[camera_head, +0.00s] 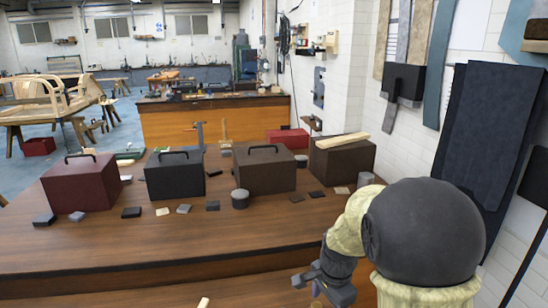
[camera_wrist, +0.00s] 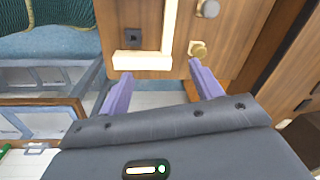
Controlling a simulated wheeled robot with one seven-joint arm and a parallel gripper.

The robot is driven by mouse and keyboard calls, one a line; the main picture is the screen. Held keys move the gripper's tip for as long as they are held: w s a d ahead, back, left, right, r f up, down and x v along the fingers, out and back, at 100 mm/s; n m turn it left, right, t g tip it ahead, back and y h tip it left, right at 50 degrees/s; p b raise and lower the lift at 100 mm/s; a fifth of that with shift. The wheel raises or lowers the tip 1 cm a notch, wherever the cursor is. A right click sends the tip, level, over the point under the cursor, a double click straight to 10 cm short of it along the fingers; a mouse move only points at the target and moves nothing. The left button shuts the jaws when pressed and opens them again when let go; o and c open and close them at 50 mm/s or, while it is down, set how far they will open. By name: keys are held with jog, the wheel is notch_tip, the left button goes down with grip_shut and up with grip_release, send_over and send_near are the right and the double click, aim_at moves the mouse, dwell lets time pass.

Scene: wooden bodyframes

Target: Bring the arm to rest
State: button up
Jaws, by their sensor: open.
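My gripper (camera_head: 322,284) is low at the bottom right of the head view, in front of the work table (camera_head: 150,250). My pale, dark-capped arm is bent beside it. In the wrist view my gripper (camera_wrist: 160,70) has its two purple fingers spread apart, with nothing held between them. Past the fingertips is a wooden panel (camera_wrist: 195,18) with a cream L-shaped strip (camera_wrist: 142,61), a dark square fitting (camera_wrist: 133,38) and a brass knob (camera_wrist: 198,49). I cannot tell how close the fingers are to the panel.
The table holds a red box (camera_head: 80,188), black box (camera_head: 175,178), brown box (camera_head: 264,170) and another brown box (camera_head: 342,160) with a wood strip (camera_head: 342,141) on top. Several small blocks lie in front. A white brick wall with hanging boards (camera_head: 490,145) is close on the right.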

jog(key=s+d+n+t, duration=0.1)
jog(key=s+d+n, duration=0.1)
jog(key=s+n, duration=1)
jog(key=shift+s+d+r, duration=0.15)
jog(key=shift+d+r, duration=0.1)
jog(key=shift+r, duration=0.05)
dwell(0.4)
